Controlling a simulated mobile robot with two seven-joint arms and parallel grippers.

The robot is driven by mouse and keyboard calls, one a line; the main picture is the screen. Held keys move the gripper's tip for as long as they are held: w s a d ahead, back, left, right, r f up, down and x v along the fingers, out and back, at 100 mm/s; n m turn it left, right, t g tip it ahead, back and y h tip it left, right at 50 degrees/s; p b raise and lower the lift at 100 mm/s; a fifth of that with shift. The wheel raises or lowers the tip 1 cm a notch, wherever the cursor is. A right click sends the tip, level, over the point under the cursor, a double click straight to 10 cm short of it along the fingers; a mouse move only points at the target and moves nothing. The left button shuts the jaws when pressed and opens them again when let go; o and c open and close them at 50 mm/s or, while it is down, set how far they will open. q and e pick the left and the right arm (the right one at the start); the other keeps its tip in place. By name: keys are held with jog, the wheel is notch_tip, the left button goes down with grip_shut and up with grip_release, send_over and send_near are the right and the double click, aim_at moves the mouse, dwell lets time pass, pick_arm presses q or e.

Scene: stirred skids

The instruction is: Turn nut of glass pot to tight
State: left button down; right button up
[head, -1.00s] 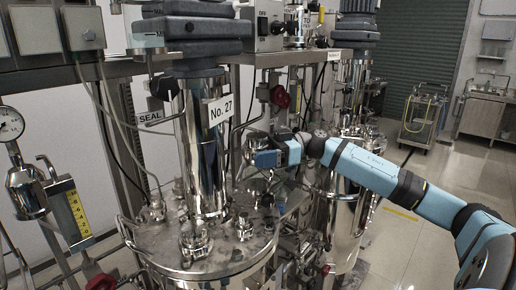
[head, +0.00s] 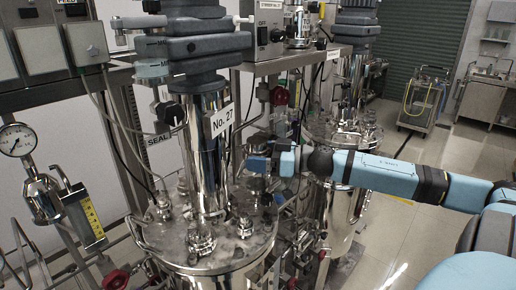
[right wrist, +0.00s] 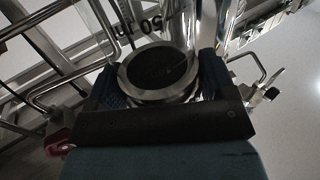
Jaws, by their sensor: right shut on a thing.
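My right gripper (head: 257,163) reaches in from the right to the far right edge of the steel pot's lid (head: 232,248), beside the upright column labelled No. 27 (head: 207,165). In the right wrist view its two dark blue fingers (right wrist: 160,80) press on either side of a round metal nut (right wrist: 155,97) with a dark round face. In the head view the nut is hidden behind the gripper and fittings. Whether it is tight cannot be told. My left gripper is out of view.
A second steel vessel (head: 342,205) stands close behind my right arm. A pressure gauge (head: 17,139) and a yellow scale (head: 92,219) are at the left. Pipes and valves crowd the pot. Open floor lies at the right, with a cart (head: 424,98) farther back.

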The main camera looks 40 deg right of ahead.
jog(key=shift+m+t+h+p, duration=0.5)
jog(key=shift+m+t+h, duration=0.7)
jog(key=shift+m+h, duration=0.85)
jog(key=shift+a+m+t+h, duration=0.1)
jog(key=shift+m+t+h, duration=0.15)
jog(key=shift+m+h, duration=1)
jog(key=shift+m+t+h, duration=0.25)
jog(key=shift+m+h, duration=0.05)
jog(key=shift+h, duration=1.7)
jog(key=shift+m+g+h+b, duration=0.15)
jog(key=shift+m+g+h, duration=0.1)
jog(key=shift+m+h, duration=1)
jog(key=shift+m+g+h+b, duration=0.2)
jog(key=shift+m+h, duration=0.55)
jog(key=shift+h, duration=0.9)
jog(key=shift+m+g+h+b, duration=0.4)
jog(key=shift+m+g+h, duration=0.7)
jog(key=shift+h, duration=0.8)
jog(key=shift+m+h, duration=0.5)
jog(key=shift+g, duration=0.25)
jog(key=o, duration=0.9)
jog(key=shift+y, duration=0.3)
